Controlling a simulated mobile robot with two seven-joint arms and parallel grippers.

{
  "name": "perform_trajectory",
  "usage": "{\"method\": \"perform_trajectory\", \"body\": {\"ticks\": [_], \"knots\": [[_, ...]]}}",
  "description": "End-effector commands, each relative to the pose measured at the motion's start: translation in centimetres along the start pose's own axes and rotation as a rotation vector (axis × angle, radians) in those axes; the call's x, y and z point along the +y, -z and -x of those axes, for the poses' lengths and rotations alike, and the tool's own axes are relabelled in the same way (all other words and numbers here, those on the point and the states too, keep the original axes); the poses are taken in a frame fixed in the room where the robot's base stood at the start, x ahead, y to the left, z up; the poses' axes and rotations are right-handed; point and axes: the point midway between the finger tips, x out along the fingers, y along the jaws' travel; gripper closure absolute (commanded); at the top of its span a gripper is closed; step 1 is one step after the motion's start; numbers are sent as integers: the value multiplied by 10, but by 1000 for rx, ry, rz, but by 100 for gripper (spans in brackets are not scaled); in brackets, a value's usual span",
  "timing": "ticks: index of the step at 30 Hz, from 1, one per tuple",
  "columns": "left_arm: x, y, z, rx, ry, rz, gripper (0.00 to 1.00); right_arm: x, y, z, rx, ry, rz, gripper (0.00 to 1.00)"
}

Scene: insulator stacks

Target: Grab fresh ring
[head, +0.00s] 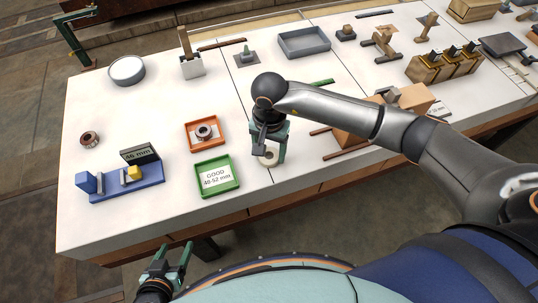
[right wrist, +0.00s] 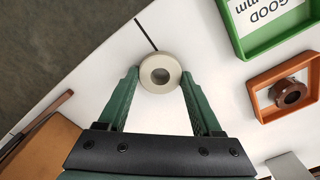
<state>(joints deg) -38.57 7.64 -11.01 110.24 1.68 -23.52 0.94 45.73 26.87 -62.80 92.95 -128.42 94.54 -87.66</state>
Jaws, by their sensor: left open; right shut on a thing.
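A pale cream ring (head: 269,159) is at the near edge of the white table, right of the green tray. My right gripper (head: 267,154) points down over it, with its fingers on either side of the ring. In the right wrist view the ring (right wrist: 160,57) sits between the green fingertips, its hole facing the camera, and the gripper is shut on it. I cannot tell whether it still touches the table. A darker ring lies in the orange tray (head: 194,147). A brownish ring (head: 89,139) lies alone at the left. My left gripper (head: 172,266) is open and empty, off the table's front edge.
Wooden blocks are under and beyond my right arm. The left table top is mostly clear.

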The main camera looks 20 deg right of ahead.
Motion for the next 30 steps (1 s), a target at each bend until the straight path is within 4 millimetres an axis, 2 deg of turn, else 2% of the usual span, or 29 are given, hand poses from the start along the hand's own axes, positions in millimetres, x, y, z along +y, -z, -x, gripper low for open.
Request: {"method": "perform_trajectory", "body": {"ticks": [3, 13, 17, 19, 27, 30], "knots": [[0, 0, 0, 0, -1, 0, 31, 0, 0, 0, 0, 1, 0, 88], [1, 0, 0, 1, -1, 0, 31, 0, 1, 4, 2, 2, 0, 88], [1, -2, -2, 0, -2, 1, 31, -1, 1, 18, 4, 3, 1, 88], [1, -3, -3, -1, -3, 1, 31, -1, 2, 31, 6, 6, 2, 88], [4, 1, -2, 4, -8, 0, 31, 15, -47, 92, 5, 6, 7, 88], [4, -1, -4, 5, -9, 0, 31, 24, -72, 101, 2, 3, 8, 88]]}}
